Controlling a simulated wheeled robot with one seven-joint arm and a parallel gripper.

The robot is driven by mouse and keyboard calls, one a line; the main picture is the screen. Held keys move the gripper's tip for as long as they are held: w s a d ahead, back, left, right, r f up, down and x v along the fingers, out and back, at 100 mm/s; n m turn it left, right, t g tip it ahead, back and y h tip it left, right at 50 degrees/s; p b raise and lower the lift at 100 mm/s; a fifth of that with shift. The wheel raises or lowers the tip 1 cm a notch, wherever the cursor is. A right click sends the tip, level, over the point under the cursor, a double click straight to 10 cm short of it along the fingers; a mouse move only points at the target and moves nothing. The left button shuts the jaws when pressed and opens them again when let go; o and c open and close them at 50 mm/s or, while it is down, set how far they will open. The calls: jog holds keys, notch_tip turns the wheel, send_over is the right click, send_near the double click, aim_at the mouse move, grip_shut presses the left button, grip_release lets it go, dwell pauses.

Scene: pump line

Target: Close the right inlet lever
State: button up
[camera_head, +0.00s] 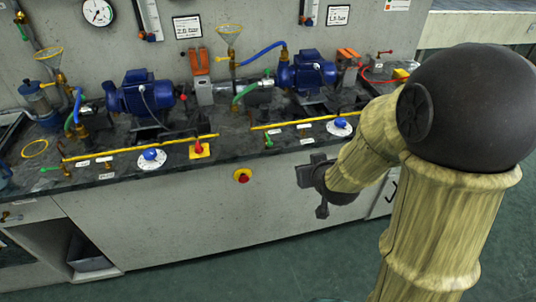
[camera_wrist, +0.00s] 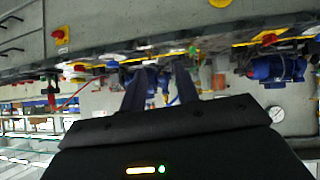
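The right blue pump (camera_head: 306,73) stands on the dark bench top in the head view. A small green-handled fitting (camera_head: 268,141) is at the bench's front edge, left of the right blue dial (camera_head: 340,124). Orange levers (camera_head: 348,57) stand beside the right pump. I cannot tell which of these is the right inlet lever, as the labels are too small to read. My gripper (camera_head: 312,188) hangs in front of the bench's front face, below the right dial, apart from all levers. In the wrist view its two fingers (camera_wrist: 160,92) are spread with nothing held between them.
A yellow rail (camera_head: 300,122) runs along the bench's front edge. A red emergency button (camera_head: 242,175) is on the front face. The left pump (camera_head: 145,92) and a red knob (camera_head: 198,147) are further left. The green floor before the bench is clear.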

jog(key=w+a+f+n+t+y+b, duration=0.2)
jog(key=w+a+f+t+b, duration=0.3)
jog(key=b, duration=0.9)
notch_tip(320, 180, down, 5)
jog(key=a+t+y, duration=0.1)
jog(key=a+t, duration=0.1)
jog(key=shift+w+a+r+n+y, duration=0.2)
jog(key=shift+w+a+n+y, duration=0.05)
jog(key=shift+a+n+y, duration=0.05)
jog(key=shift+w, duration=0.1)
